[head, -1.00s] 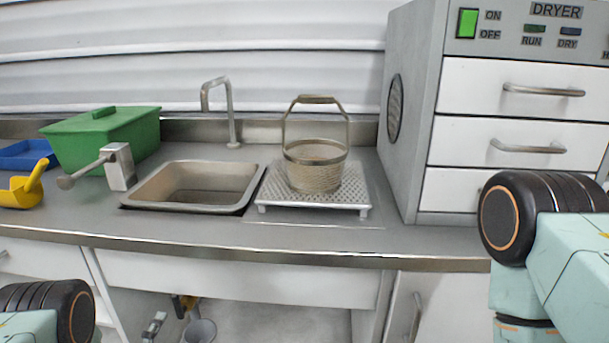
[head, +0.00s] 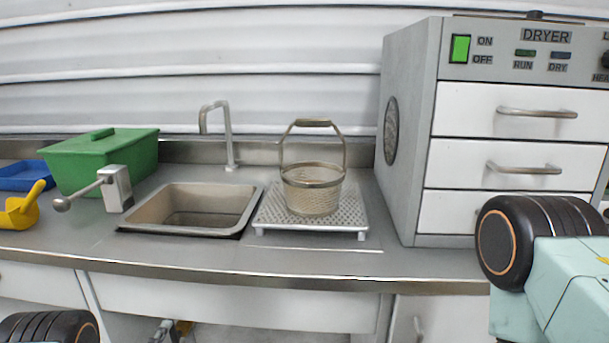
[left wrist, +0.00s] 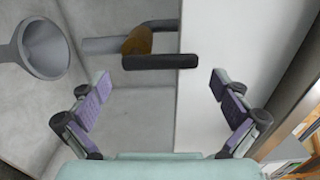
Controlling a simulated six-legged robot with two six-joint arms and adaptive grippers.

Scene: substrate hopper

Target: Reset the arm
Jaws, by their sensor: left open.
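My left gripper (left wrist: 158,95) is open and empty in the left wrist view, its two purple-padded fingers spread wide apart. Beyond it are a grey funnel (left wrist: 45,48) and a pipe with a brass-coloured valve and a dark handle (left wrist: 160,62). The handle shows between and past the fingertips; I cannot tell how far off it is. In the head view only a dark rounded joint of my left arm shows at the lower left, and part of my right arm at the right. My right gripper is out of view.
A metal counter holds a wire basket (head: 312,195) on a perforated stand (head: 262,212), a sink (head: 190,207) with a tap (head: 228,140), a green lidded box (head: 100,162), a yellow scoop (head: 22,210), a blue tray (head: 25,178) and a dryer (head: 408,130) with drawers. Cabinets lie below.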

